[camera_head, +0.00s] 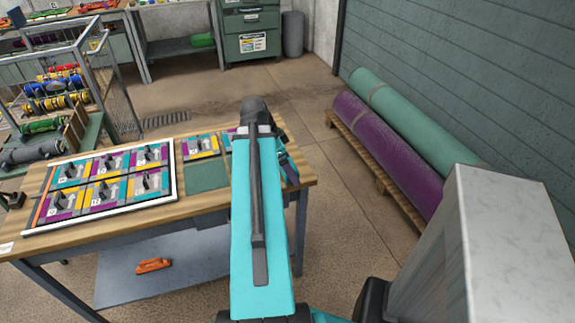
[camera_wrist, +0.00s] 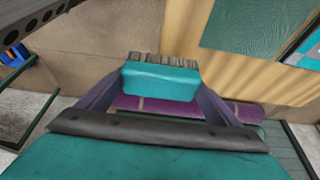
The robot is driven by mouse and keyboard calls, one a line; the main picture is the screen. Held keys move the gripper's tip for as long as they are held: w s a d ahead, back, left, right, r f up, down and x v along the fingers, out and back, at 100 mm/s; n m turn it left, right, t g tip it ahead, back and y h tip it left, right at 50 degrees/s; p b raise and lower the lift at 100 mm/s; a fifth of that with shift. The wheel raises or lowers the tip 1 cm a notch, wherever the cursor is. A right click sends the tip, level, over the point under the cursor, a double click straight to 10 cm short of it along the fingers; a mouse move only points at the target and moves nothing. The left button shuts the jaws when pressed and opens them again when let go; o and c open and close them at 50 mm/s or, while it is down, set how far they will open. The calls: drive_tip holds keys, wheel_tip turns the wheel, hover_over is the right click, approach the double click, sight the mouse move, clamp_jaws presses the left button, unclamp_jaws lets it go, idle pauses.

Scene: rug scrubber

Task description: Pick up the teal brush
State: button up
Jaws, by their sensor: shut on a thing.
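The teal brush (camera_wrist: 160,82) is in the wrist view, in the upper middle, with its grey bristle tufts along its far edge. My gripper (camera_wrist: 160,90) has one dark finger on each side of the brush and is shut on it. The brush appears raised above the floor beside the table edge, though its exact height is hard to tell. In the head view my arm covers most of the gripper, and I cannot make out the brush there.
A wooden-topped workbench (camera_head: 100,233) carries a white-framed board (camera_head: 98,187) of colourful tiles and a dark green mat (camera_head: 207,177). An orange brush-like item (camera_head: 153,265) lies on its lower shelf. Rolled purple (camera_head: 385,150) and green (camera_head: 415,118) rugs rest on a pallet at right.

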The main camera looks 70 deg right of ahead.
drive_tip(key=shift+s+a+b, duration=0.3)
drive_tip(key=shift+a+b, duration=0.6)
drive_tip(key=shift+b, duration=0.75)
drive_tip(key=shift+a, duration=0.1)
drive_tip(key=o, duration=0.5)
drive_tip(key=c, duration=0.6)
